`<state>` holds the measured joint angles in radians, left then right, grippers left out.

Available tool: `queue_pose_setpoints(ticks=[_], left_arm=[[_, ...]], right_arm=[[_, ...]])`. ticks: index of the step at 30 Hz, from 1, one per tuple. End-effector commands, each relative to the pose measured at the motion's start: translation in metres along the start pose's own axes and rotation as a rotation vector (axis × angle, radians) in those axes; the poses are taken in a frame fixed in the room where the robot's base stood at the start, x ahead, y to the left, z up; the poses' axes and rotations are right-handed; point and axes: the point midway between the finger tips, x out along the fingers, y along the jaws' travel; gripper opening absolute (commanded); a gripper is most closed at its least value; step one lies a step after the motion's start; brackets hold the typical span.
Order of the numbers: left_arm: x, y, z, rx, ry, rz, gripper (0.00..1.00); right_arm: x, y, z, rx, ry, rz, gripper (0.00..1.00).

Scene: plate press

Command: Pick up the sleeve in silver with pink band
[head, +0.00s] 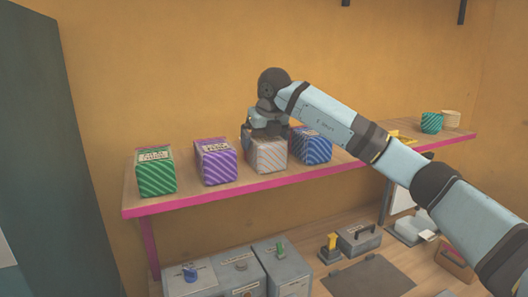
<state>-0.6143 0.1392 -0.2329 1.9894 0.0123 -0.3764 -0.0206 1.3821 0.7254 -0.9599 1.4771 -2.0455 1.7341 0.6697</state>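The silver sleeve (267,154), a box with slanted pink-orange stripes, stands upright on the wall shelf between a purple sleeve and a blue one. My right gripper (264,132) comes in from the right and is down at the top of the silver sleeve, covering its upper face. Its fingertips are hidden against the sleeve, so I cannot tell whether they are open or closed on it. The sleeve appears to rest on the shelf. My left gripper is not in view.
The purple sleeve (216,163) and blue sleeve (312,146) stand close on either side; a green sleeve (156,172) is further left. The shelf (310,178) has a pink front edge. A green striped cup (431,122) is at its right end. Grey boxes (239,272) stand below.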

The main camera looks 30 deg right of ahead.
Motion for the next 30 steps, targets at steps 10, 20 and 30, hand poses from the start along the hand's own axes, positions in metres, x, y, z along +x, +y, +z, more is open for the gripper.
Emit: queue_pose_setpoints(ticks=[10,20,30], left_arm=[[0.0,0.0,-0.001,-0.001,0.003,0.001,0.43],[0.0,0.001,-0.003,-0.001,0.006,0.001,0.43],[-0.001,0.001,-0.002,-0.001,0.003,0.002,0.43]], right_arm=[[0.001,0.0,-0.001,0.0,0.0,0.0,1.0],[0.001,0.0,0.0,0.0,-0.001,0.0,0.49],[-0.011,0.0,0.005,0.001,-0.003,0.001,0.49]])
